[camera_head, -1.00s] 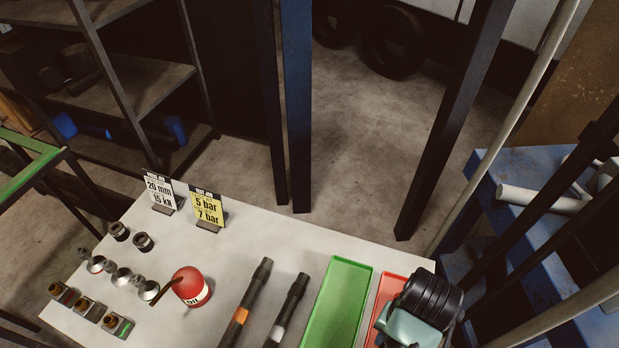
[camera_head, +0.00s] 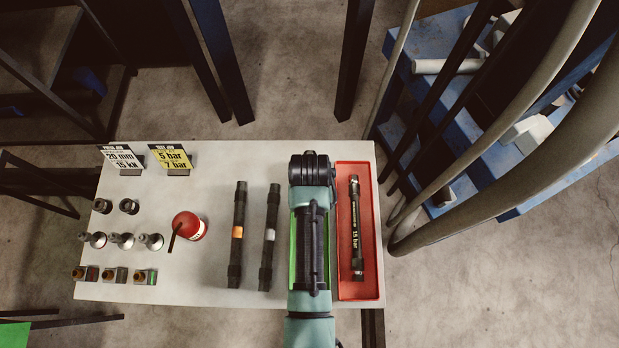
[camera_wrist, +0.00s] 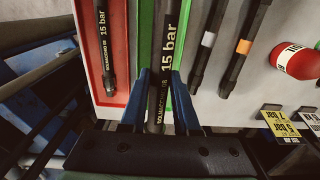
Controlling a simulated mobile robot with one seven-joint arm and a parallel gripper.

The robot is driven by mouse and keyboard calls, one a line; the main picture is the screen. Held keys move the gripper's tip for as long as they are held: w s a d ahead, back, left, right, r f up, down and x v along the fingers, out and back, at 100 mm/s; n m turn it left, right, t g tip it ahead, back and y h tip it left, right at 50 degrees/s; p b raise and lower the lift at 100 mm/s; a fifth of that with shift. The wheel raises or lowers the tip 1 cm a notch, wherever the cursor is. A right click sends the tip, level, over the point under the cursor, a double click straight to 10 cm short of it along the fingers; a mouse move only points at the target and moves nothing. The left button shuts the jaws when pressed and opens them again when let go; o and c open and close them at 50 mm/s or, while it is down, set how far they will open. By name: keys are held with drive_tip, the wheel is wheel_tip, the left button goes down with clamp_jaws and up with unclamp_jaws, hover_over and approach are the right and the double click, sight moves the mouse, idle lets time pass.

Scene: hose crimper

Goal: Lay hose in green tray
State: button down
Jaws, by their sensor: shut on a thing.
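My gripper (camera_wrist: 160,88) is shut on a black hose (camera_wrist: 168,45) marked "15 bar", which runs lengthwise between the blue fingers in the wrist view. The green tray (camera_wrist: 146,28) lies beneath this hose, and its sides show to the left and right of it. I cannot tell whether the hose touches the tray floor. In the head view my arm covers most of the green tray (camera_head: 293,250), leaving thin green strips; the held hose and fingers are hidden there.
The red tray (camera_head: 370,288) is just right of the green one and holds another "15 bar" hose (camera_head: 355,225). Two dark hoses, orange-banded (camera_head: 238,232) and white-banded (camera_head: 270,235), lie to the left. A red can (camera_head: 188,226), fittings and sign cards stand further left.

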drive_tip(key=shift+r, duration=0.1)
wheel_tip(320, 180, down, 11)
drive_tip(key=b, duration=1.1)
drive_tip(key=shift+b, duration=0.3)
drive_tip(key=shift+f+b, duration=1.4)
drive_tip(key=shift+f, duration=0.95)
drive_tip(key=c, duration=0.6)
unclamp_jaws()
drive_tip(key=shift+o, duration=0.2)
drive_tip(key=shift+s, duration=0.1)
wheel_tip(320, 180, up, 13)
drive_tip(key=shift+b, duration=0.3)
